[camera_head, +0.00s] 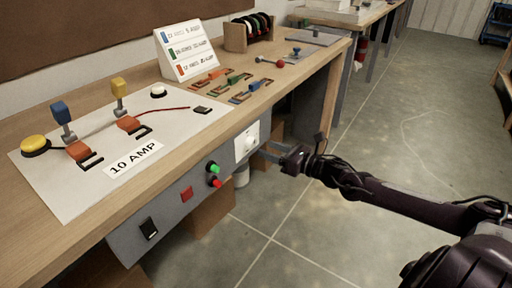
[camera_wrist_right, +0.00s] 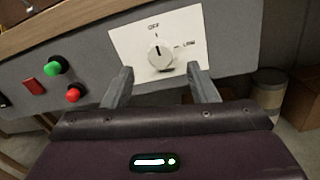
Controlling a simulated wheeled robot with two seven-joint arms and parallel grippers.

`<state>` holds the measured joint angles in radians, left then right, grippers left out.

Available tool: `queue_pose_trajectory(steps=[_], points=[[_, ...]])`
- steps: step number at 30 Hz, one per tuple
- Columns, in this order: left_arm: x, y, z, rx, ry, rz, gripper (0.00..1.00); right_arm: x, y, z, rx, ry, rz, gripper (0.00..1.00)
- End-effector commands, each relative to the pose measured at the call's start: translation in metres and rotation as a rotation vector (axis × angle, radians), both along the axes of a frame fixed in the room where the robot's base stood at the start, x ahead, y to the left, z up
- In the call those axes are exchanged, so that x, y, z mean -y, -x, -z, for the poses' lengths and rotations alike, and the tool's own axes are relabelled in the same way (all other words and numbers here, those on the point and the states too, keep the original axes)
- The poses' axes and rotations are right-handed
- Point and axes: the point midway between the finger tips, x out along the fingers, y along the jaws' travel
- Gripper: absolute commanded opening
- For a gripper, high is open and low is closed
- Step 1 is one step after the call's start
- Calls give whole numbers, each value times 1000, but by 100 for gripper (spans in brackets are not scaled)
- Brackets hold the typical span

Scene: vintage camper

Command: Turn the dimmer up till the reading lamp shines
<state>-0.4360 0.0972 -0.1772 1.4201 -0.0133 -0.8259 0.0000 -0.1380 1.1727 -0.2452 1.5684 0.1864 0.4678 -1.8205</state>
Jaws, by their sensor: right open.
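The dimmer is a round white knob (camera_wrist_right: 160,54) on a white plate, on the grey front panel of the bench. Its dark mark points up towards the word OFF; another label is to its right. In the head view the dimmer (camera_head: 249,141) sits near the right end of the panel. My right gripper (camera_head: 277,156) is open just in front of it. In the right wrist view the fingers of my right gripper (camera_wrist_right: 159,76) are apart, below and to either side of the knob, with nothing held. I cannot make out a reading lamp. My left gripper is out of view.
Green (camera_head: 212,168) and red (camera_head: 214,182) round buttons, a red square switch (camera_head: 187,193) and a black rocker switch (camera_head: 149,228) share the panel. The benchtop holds a white board (camera_head: 70,190) with wired parts and a sign (camera_head: 185,50). The floor (camera_head: 300,235) at right is clear.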

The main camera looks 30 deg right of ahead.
Motion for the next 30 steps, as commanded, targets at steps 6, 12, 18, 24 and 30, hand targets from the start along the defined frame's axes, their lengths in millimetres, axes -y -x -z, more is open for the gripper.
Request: queue_pose_trajectory(steps=[6,12,18,24,30], points=[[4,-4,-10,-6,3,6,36,-12,-25,0,2,-3,2,53],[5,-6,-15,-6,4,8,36,-18,-39,1,1,-2,2,53],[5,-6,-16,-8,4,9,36,-20,-43,1,-2,-1,1,53],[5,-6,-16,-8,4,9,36,-20,-43,1,-3,-1,2,53],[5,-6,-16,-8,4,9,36,-20,-43,1,-2,-1,2,27]])
